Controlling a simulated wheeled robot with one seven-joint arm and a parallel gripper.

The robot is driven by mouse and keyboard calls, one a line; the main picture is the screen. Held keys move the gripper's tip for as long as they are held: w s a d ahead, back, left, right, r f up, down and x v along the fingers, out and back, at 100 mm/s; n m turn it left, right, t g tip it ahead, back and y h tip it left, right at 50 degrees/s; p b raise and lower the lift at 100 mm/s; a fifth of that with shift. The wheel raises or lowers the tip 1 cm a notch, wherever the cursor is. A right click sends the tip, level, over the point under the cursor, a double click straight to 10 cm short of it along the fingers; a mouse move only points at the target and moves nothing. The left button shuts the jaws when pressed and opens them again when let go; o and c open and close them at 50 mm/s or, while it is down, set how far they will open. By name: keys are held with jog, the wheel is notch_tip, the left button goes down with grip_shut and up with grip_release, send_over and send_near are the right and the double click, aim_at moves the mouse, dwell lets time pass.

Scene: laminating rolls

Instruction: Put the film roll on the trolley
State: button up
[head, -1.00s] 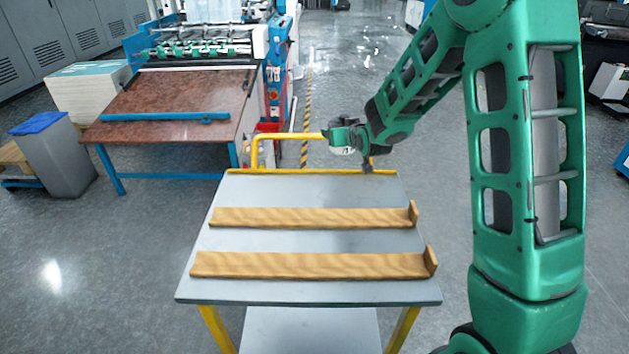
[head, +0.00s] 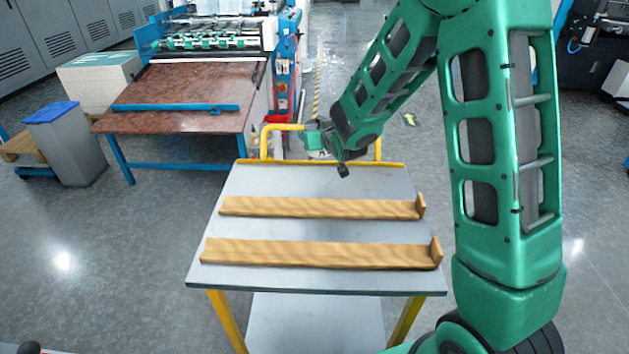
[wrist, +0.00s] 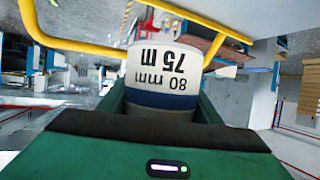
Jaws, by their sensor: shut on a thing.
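The film roll (wrist: 168,75) is white with a blue band and is marked "80 mm 75 m", upside down in the wrist view. My gripper (head: 318,140) is shut on it, with green jaw parts on both sides of the roll in the wrist view. In the head view the roll is mostly hidden; only a small pale part shows under the gripper. The trolley (head: 300,229) has a grey top, a yellow frame and two wooden strips lying across it. My gripper is at the trolley's far edge, by the yellow handle (head: 281,127).
The near wooden strip (head: 315,254) and the far one (head: 315,208) each have a raised block at the right end. Nothing else lies on the top. A machine with a brown table (head: 190,90) stands behind left. A grey bin (head: 70,145) stands further left.

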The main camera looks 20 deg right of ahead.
jog(key=s+a, duration=0.4)
jog(key=a, duration=0.3)
send_over(324, 172)
jog(key=shift+n+y, duration=0.3)
jog(key=shift+y, duration=0.1)
notch_tip(324, 172, down, 7)
jog(key=shift+r, duration=0.15)
jog(key=shift+f, duration=2)
jog(key=o, duration=1.1)
jog(key=shift+o, duration=0.2)
